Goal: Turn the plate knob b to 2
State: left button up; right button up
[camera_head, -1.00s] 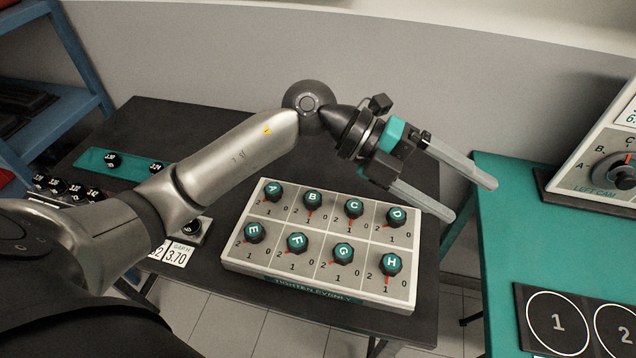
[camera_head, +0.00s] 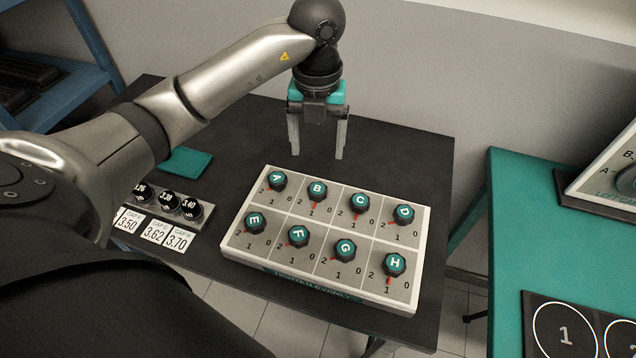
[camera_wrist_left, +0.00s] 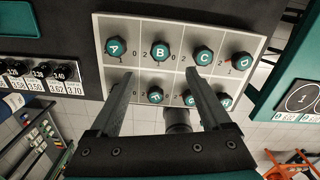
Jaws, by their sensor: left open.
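Plate knob B (camera_head: 316,190) is a dark knob with a teal top in the back row of the light plate (camera_head: 423,262). Its red mark points down, about towards the 1. My left gripper (camera_head: 317,156) is open and empty, pointing down above the plate's back edge, behind knob B in the head view. In the left wrist view, knob B (camera_wrist_left: 160,50) shows just beyond the gap between the open fingers (camera_wrist_left: 158,76), apart from them. The fingers partly hide the front-row knobs there. My right gripper is in neither view.
Knob A (camera_head: 277,180) and knob C (camera_head: 359,202) flank knob B closely. Several more knobs fill the plate. A rack of dark caps (camera_head: 203,217) stands left of it. The dark table (camera_head: 390,150) behind is clear. A teal table (camera_head: 520,210) stands at right.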

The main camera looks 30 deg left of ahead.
aim_at(318, 187)
pick_arm(q)
notch_tip(318, 187, down, 12)
jog(key=shift+r+b, duration=0.25)
jog(key=shift+b, duration=0.05)
jog(key=shift+c, duration=0.3)
grip_shut()
dwell(0.3)
jog(key=shift+m, duration=0.3)
jog(key=m+b, duration=0.2)
jog(key=m, duration=0.3)
jog(key=shift+w, duration=0.1)
jog(key=m+b, duration=0.3)
jog(key=m, duration=0.3)
jog(key=shift+r, duration=0.1)
dwell(0.6)
